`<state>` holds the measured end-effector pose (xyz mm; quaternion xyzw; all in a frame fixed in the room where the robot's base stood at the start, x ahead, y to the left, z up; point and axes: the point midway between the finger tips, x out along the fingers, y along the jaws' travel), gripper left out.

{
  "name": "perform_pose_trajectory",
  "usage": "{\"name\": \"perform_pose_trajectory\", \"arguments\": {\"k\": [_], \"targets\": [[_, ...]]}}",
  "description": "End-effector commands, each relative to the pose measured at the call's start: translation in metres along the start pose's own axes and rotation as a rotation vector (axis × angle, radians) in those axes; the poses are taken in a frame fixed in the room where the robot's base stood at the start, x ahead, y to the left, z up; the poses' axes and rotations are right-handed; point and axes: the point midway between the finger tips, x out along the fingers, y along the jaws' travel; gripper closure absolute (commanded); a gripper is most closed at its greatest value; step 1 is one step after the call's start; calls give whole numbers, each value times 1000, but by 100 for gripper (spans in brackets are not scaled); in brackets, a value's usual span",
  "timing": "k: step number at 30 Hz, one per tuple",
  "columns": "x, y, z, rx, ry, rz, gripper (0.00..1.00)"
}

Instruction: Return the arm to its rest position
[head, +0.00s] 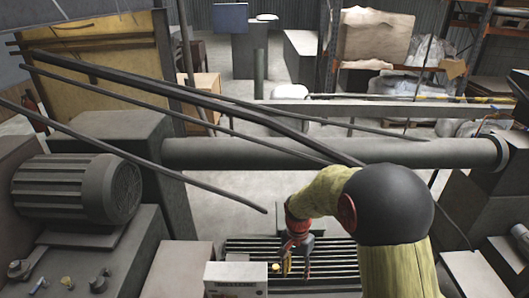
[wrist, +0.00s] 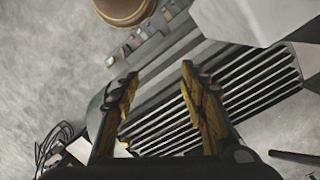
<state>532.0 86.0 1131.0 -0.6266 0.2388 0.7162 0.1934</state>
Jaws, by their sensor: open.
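My arm (head: 395,205), with a yellow sleeve and a black elbow cap, reaches in from the lower right in the head view. My gripper (head: 285,268) points down over a dark slatted grate (head: 335,262). In the wrist view my gripper (wrist: 158,85) has its two yellow and black fingers wide apart. Nothing shows between them except the slats (wrist: 165,130) behind. The fingertips look clear of the grate, though the exact height is hard to tell.
A large horizontal pipe (head: 330,152) crosses behind my arm, with thin rods (head: 190,97) slanting above it. A motor (head: 80,188) stands at the left. A pale box (head: 236,278) is close left of my gripper. Shelving (head: 480,40) stands at the back right.

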Motion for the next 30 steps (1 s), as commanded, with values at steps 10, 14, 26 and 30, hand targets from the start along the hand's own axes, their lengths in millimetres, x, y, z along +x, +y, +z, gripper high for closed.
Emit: {"name": "perform_pose_trajectory", "arguments": {"k": [10,14,26,30], "targets": [[-44,72,48,-444,83,-55,57],[-52,98,66,-557,128,-71,57],[-50,168,120,-687,305,-123,57],[-45,187,135,-662,384,-150,57]]}}
